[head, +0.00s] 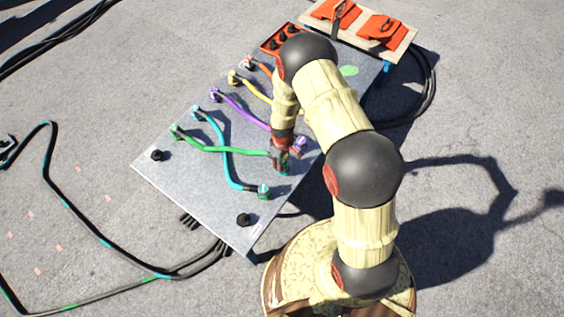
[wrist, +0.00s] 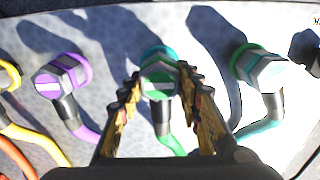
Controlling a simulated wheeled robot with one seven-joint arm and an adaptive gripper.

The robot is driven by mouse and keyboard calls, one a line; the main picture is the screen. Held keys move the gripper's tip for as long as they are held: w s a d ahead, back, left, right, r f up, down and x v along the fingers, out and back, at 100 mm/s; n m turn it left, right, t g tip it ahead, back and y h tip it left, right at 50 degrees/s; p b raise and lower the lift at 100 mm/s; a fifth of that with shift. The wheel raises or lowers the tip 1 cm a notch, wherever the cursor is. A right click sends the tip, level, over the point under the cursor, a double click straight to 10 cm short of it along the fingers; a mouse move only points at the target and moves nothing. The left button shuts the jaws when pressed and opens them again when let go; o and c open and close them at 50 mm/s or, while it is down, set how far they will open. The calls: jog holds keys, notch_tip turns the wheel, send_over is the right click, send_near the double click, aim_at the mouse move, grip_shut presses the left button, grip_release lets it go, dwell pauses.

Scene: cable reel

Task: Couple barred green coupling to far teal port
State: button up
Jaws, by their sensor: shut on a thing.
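My gripper (head: 279,155) is low over the near side of the grey panel (head: 190,170). In the wrist view its two jagged fingers (wrist: 158,82) are shut on the green coupling (wrist: 160,88), whose face carries a pale bar. The green cable (head: 235,152) runs from that coupling to the panel's left side. A teal port ring (wrist: 158,51) shows just behind the coupling, lined up with it. Teal also shows under my gripper in the head view (head: 284,170). I cannot tell whether the coupling is fully seated; the fingers hide the joint.
Black knobs (head: 243,219) stand on the panel. A board with orange pouches (head: 380,28) lies behind. Loose cables (head: 48,170) lie left.

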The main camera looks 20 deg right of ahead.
jog(key=shift+f+b, duration=0.3)
jog(key=shift+f, duration=0.1)
jog(key=o, duration=1.4)
notch_tip(320, 180, up, 12)
jog(key=shift+f, duration=0.1)
